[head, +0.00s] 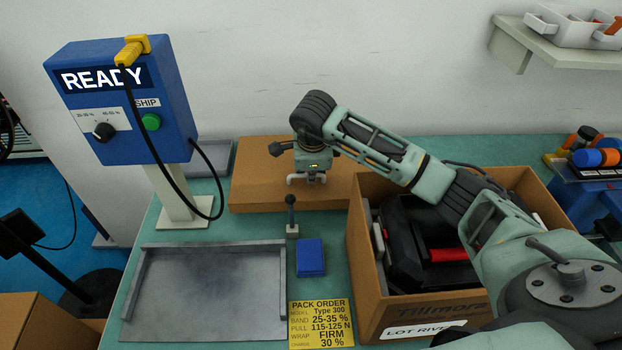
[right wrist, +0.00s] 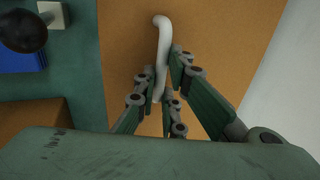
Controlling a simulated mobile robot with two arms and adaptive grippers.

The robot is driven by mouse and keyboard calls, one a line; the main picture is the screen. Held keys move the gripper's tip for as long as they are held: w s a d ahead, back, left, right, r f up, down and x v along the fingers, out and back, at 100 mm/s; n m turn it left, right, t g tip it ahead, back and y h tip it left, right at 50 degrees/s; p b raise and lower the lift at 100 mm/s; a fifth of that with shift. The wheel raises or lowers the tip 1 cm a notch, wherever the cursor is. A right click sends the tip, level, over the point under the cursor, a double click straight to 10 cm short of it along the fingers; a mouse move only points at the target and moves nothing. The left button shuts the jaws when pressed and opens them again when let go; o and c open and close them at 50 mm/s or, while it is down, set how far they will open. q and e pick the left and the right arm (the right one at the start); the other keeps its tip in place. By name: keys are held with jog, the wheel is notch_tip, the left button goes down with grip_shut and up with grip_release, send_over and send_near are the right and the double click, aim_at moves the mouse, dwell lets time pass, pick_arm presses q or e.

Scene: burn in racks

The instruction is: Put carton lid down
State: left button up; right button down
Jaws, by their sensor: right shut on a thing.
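The carton lid (head: 258,188) is a flat brown cardboard piece at the back of the green bench, left of the open carton (head: 436,308). It looks level; I cannot tell if it rests fully on the bench. A white handle (right wrist: 162,45) stands on its top. My right gripper (head: 307,176) points down over the lid and is shut on this handle. In the right wrist view, the fingers (right wrist: 163,92) are around the handle, with brown lid below. The carton holds a black case (head: 408,240) with a red part. My left gripper is not in view.
A blue READY box (head: 122,105) on a post stands left of the lid. A grey tray (head: 205,290), a small black-knobbed post (head: 291,215), a blue block (head: 311,257) and a yellow pack order card (head: 320,325) are in front. A wall shelf (head: 560,50) is upper right.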

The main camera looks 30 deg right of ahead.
notch_tip(320, 180, down, 3)
jog(key=shift+r, duration=0.1)
jog(key=c, duration=1.8)
grip_release()
jog(key=shift+c, duration=0.2)
jog(key=b+v, duration=0.1)
jog(key=v, duration=1.1)
